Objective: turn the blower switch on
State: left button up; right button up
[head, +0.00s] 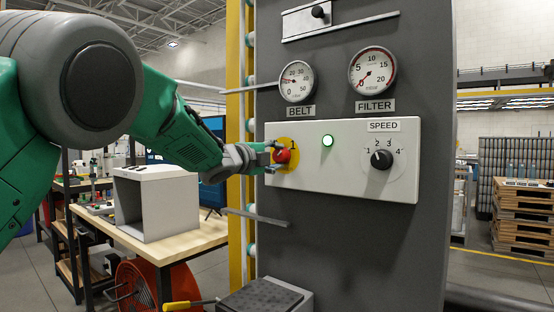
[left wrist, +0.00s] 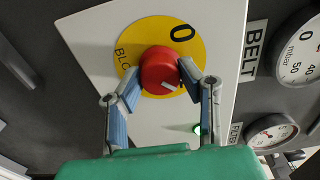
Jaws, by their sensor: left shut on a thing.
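The blower switch is a red knob (head: 282,156) on a yellow disc at the left end of a white control panel (head: 345,192). In the left wrist view the red knob (left wrist: 160,70) stands in the middle of the yellow disc (left wrist: 198,50), which shows a "0" and part of the word "BLOWER". My left gripper (head: 272,157) reaches in from the left. Its two fingers (left wrist: 161,85) are closed on opposite sides of the knob. A white mark on the knob shows between the fingers. My right gripper is in neither view.
A green lamp (head: 327,141) is lit on the panel, with a black speed dial (head: 381,159) to its right. BELT (head: 296,82) and FILTER (head: 372,71) gauges sit above. A wooden table (head: 160,246) with a grey box (head: 156,203) stands at the left.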

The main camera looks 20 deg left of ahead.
pick_arm(q)
jog(key=o, duration=1.1)
jog(key=shift+f, duration=0.4)
jog(key=shift+r, duration=0.15)
jog(key=shift+s+a+r, duration=0.1)
jog(key=shift+s+a, duration=0.05)
jog(key=shift+s, duration=0.3)
jog(key=v, duration=1.1)
